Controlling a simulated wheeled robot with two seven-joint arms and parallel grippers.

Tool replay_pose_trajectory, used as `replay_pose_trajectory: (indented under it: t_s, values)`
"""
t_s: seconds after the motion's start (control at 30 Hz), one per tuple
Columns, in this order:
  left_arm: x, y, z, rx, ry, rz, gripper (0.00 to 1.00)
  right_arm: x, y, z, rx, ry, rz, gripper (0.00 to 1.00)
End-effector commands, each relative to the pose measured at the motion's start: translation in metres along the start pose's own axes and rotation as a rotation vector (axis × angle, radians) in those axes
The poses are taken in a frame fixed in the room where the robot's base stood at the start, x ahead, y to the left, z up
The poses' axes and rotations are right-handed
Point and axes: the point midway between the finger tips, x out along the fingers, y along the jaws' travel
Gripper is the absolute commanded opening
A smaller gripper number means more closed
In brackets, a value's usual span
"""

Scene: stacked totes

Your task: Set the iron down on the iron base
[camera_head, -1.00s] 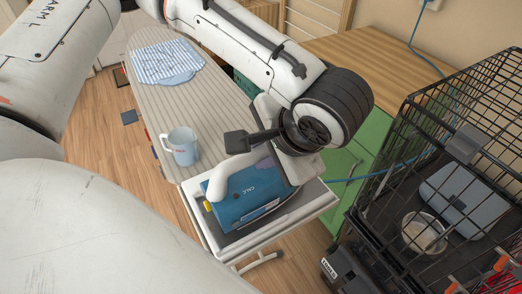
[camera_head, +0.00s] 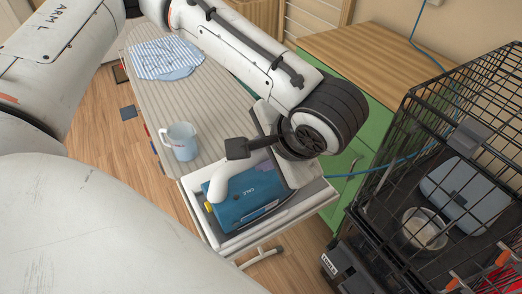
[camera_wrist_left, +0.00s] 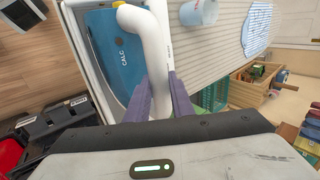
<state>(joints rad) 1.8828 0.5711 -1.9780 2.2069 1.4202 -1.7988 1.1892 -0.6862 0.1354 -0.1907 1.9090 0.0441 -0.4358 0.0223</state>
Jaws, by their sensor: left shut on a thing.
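The iron (camera_head: 250,200) has a blue body and a white looped handle. It lies inside the outline of the white iron base (camera_head: 285,219) at the near end of the ironing board. I cannot tell whether its sole touches the base. My left gripper (camera_head: 262,163) is shut on the handle, and its wrist hides part of the iron's far side. In the left wrist view the purple fingers (camera_wrist_left: 166,98) sit on both sides of the white handle, with the blue iron body (camera_wrist_left: 115,48) to the left. My right gripper is not in view.
A light blue mug (camera_head: 181,141) stands on the striped ironing board (camera_head: 190,95), left of the iron. A striped cloth (camera_head: 165,60) lies at the board's far end. A black wire crate (camera_head: 440,160) stands close on the right. A green cabinet with a wooden top (camera_head: 365,60) is behind.

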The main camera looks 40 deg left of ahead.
Motion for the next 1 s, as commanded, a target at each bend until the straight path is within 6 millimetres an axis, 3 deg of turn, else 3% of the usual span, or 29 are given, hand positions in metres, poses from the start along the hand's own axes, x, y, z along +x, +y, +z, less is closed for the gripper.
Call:
replay_pose_trajectory:
  t_s: [0.47,0.5,0.6,1.0]
  values:
    - [-0.0006,-0.0008,0.0007,-0.003,0.003,-0.003,0.00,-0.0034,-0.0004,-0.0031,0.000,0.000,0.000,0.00]
    - [-0.0006,-0.0008,0.0006,-0.003,0.003,-0.003,0.24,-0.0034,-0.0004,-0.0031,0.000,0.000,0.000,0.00]
    - [-0.0004,-0.0006,0.0008,-0.002,0.002,-0.003,0.41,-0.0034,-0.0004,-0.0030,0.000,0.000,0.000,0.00]
    - [-0.0051,0.0015,0.0014,0.000,0.000,0.002,0.43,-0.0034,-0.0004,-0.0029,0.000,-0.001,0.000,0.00]
